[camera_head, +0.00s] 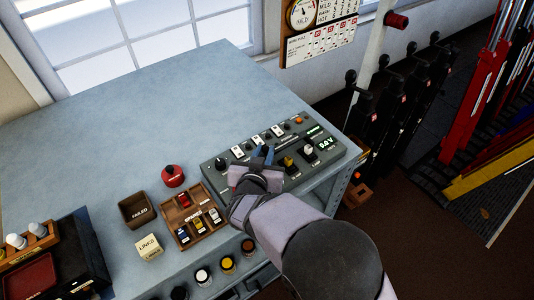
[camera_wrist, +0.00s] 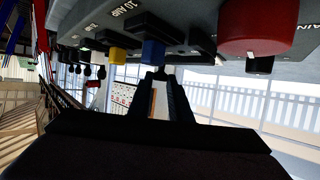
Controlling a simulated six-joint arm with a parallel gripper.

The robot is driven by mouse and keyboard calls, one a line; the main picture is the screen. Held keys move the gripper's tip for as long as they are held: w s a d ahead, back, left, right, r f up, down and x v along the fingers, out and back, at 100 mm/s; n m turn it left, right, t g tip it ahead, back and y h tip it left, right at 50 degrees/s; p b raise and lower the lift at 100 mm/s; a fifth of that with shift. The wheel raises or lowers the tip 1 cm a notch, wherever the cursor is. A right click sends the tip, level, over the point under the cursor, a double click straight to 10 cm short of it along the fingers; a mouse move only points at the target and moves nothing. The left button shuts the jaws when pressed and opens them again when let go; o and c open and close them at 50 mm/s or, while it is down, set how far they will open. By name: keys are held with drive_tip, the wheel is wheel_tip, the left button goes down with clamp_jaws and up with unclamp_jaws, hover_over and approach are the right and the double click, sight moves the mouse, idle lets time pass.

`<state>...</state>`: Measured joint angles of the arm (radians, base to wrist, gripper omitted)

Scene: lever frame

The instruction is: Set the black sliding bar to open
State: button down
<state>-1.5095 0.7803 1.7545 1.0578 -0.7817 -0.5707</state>
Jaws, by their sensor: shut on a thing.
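The grey control panel (camera_head: 322,160) lies on the table and carries several switches and knobs. In the wrist view, which looks upside down, my gripper (camera_wrist: 160,76) is shut on a blue block (camera_wrist: 152,52) under the panel face. A black bar (camera_wrist: 158,27) adjoins the block. In the head view my gripper (camera_head: 262,162) is at the panel's front middle, and my wrist hides part of the panel there. I cannot tell which black part is the sliding bar, nor its setting.
Left of the panel are a wooden tray (camera_head: 173,219), a red button (camera_head: 172,176) and a dark box (camera_head: 127,217). The table's back is clear.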

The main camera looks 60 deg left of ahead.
drive_tip(key=shift+a+r, duration=0.15)
drive_tip(key=c, duration=1.7)
unclamp_jaws()
drive_tip(key=shift+o, duration=0.2)
drive_tip(key=shift+a, duration=0.15)
drive_tip(key=shift+s+d, duration=0.15)
drive_tip(key=shift+d, duration=0.05)
drive_tip(key=shift+b+v, duration=1.1)
drive_tip(key=shift+v, duration=2.35)
